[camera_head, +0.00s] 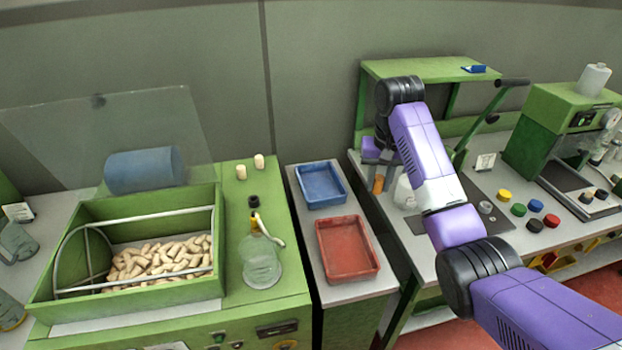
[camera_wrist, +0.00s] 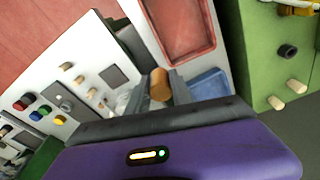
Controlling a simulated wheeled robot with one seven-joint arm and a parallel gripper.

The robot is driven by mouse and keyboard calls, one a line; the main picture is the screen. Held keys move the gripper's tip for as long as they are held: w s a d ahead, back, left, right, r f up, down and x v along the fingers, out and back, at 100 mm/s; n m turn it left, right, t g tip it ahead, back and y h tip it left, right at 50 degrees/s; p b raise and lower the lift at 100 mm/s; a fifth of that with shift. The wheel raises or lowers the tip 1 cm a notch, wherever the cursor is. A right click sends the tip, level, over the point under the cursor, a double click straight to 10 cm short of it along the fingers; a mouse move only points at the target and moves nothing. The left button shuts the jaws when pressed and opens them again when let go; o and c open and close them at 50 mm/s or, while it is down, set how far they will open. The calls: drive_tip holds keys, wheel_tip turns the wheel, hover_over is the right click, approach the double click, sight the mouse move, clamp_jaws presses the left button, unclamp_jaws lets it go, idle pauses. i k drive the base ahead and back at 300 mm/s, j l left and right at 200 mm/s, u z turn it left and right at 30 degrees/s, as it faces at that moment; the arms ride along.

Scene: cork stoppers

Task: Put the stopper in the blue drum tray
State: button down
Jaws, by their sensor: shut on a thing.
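My gripper (camera_head: 377,176) points down over the left edge of the right-hand bench, to the right of the blue tray. It is shut on an orange-brown stopper (camera_head: 378,185). In the wrist view the stopper (camera_wrist: 160,84) sits between the two fingers (camera_wrist: 162,88). The blue tray (camera_head: 321,187) is shallow and looks empty. It lies on the grey middle stand, behind the red tray. In the wrist view the blue tray (camera_wrist: 211,82) is partly hidden behind the gripper.
The red tray (camera_head: 346,249) looks empty. A green machine (camera_head: 215,270) on the left holds a bin of pale corks (camera_head: 160,262), a blue drum (camera_head: 145,170) and a clear flask (camera_head: 261,262). Two pale stoppers (camera_head: 241,173) stand near its back. A green raised shelf (camera_head: 425,69) is behind my arm.

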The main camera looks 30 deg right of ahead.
sight(320, 188)
drive_tip(key=i, duration=0.95)
